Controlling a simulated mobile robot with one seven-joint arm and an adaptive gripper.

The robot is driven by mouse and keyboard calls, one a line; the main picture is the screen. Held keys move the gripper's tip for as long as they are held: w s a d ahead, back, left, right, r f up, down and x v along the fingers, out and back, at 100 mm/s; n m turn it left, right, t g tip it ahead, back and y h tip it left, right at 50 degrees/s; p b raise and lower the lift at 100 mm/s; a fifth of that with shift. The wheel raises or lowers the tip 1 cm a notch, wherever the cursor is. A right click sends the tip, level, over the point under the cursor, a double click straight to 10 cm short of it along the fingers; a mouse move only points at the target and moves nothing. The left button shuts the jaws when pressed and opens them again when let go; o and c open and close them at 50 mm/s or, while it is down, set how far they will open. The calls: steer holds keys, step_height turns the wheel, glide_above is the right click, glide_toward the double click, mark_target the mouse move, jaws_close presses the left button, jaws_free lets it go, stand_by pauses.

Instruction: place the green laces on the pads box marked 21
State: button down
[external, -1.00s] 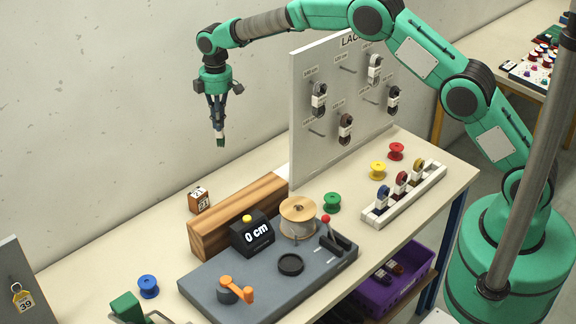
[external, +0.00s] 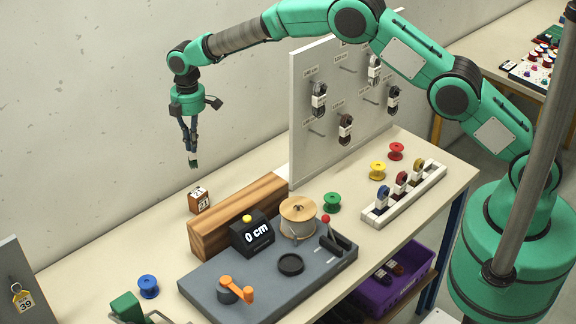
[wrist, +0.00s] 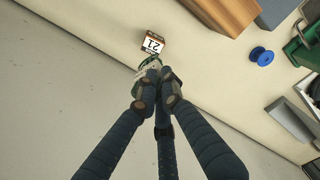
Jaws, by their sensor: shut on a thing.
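My gripper (external: 193,156) is shut on the green laces (external: 194,164), which hang below its fingertips in the air. In the wrist view the fingers of my gripper (wrist: 158,85) meet around the laces, which are mostly hidden behind them. The pads box marked 21 (external: 199,201) is a small brown box with a white label, standing on the bench by the wall. It also shows in the wrist view (wrist: 153,45), just beyond the fingertips. In the external picture the laces appear above the box, a little to its left, and apart from it.
A wooden block (external: 236,216) stands right beside the box. A grey machine (external: 268,279) with a "0 cm" display and a wooden spool lies in front. A blue spool (external: 148,287) sits at the left. The upright lace board (external: 345,110) rises to the right.

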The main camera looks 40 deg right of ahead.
mark_target(196, 169)
steer(key=shift+f+p, duration=0.45)
steer(key=shift+f, duration=2.65)
steer(key=shift+f+p, duration=0.3)
steer(key=shift+f, duration=1.6)
steer(key=c, duration=1.9)
jaws_free()
steer(key=shift+f, duration=0.1)
steer(key=r+b, duration=0.1)
steer(key=r, duration=1.1)
steer(key=shift+d+r, duration=0.15)
steer(key=shift+d, duration=0.05)
